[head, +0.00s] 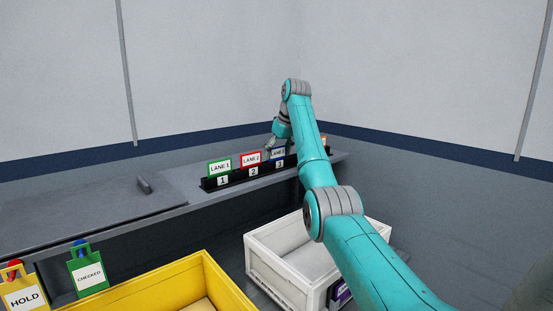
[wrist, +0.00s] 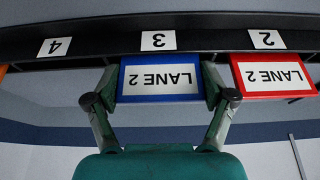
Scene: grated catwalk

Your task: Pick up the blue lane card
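The blue lane card (wrist: 161,80) has a white face that seems to read "LANE 2", upside down in the wrist view. It stands in the black rack (wrist: 200,40) by the label 3. In the head view the blue card (head: 278,153) is at the rack's right part, partly hidden by my arm. My gripper (wrist: 160,85) has one finger at each side edge of the blue card. I see no clear gap at either edge, but cannot tell whether the fingers press on it.
A red card (wrist: 273,76) stands close beside my gripper's right finger in the wrist view. A green card (head: 220,166) is further left on the rack. An orange edge (wrist: 3,70) shows by label 4. White (head: 285,281) and yellow (head: 222,281) bins stand below the shelf.

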